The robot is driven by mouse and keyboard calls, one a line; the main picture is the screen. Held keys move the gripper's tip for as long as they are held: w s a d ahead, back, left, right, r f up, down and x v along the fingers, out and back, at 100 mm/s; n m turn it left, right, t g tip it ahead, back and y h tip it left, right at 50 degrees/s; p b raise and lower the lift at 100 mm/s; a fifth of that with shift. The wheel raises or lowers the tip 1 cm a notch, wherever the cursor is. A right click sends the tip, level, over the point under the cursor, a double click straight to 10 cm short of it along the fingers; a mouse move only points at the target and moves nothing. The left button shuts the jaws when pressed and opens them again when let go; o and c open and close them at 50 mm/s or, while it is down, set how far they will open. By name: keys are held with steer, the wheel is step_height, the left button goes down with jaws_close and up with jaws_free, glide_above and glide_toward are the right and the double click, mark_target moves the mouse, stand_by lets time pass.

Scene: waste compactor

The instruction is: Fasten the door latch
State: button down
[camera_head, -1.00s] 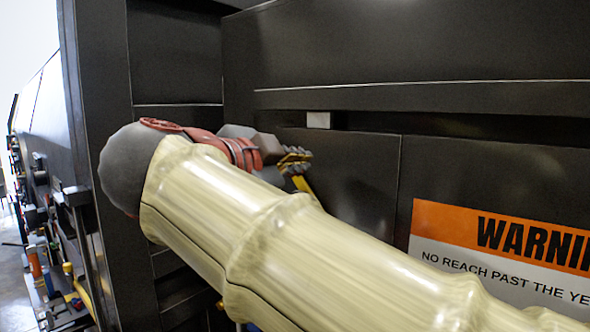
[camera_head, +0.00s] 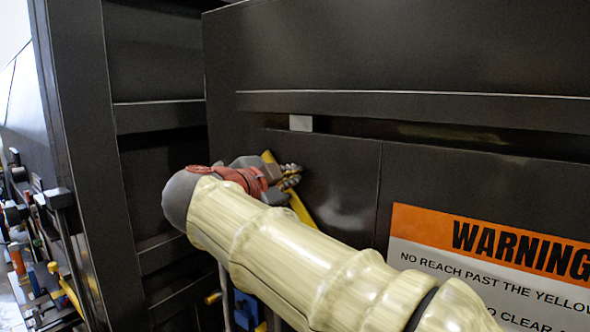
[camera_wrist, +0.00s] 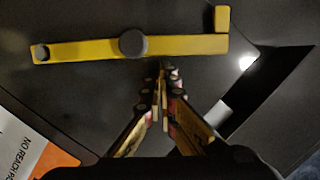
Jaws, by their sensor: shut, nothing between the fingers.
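The yellow door latch (camera_wrist: 85,49) is a long flat bar with a round grey pivot near its middle and a small block at one end. It lies against the dark door (camera_wrist: 205,75) in the wrist view. In the head view a slanted part of the latch (camera_head: 301,206) shows beside my gripper, and the rest is hidden behind my arm. My gripper (camera_head: 290,176) is shut and empty. In the wrist view its fingertips (camera_wrist: 164,72) appear just below the bar, close to the pivot; I cannot tell whether they touch it.
A warning sign (camera_head: 490,260) is on the door at right. A dark slot with a pale block (camera_head: 300,123) runs above the latch. A dark upright frame (camera_head: 85,150) stands at left, with several levers and tools (camera_head: 60,285) beyond it.

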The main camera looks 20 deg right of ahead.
steer(key=shift+a+f, duration=0.1)
stand_by(0.3)
steer(key=shift+w+a+f+n+g+b, duration=0.3)
steer(key=shift+w+a+f+n+b, duration=0.3)
steer(key=shift+w+b, duration=0.3)
steer(key=w+a+f+n+g+b, duration=0.1)
steer(key=w+a+f+n+b, duration=0.1)
steer(key=f+n+b, duration=0.1)
steer(key=w+a+f+n+g+h+b, duration=0.1)
steer(key=w+a+f+n+b, duration=0.1)
steer(key=f, duration=0.4)
steer(key=shift+w+f+n+b, duration=0.3)
steer(key=shift+w+n+b, duration=0.35)
steer(key=shift+b, duration=0.7)
steer(key=shift+w+f, duration=0.1)
steer(key=shift+w, duration=0.05)
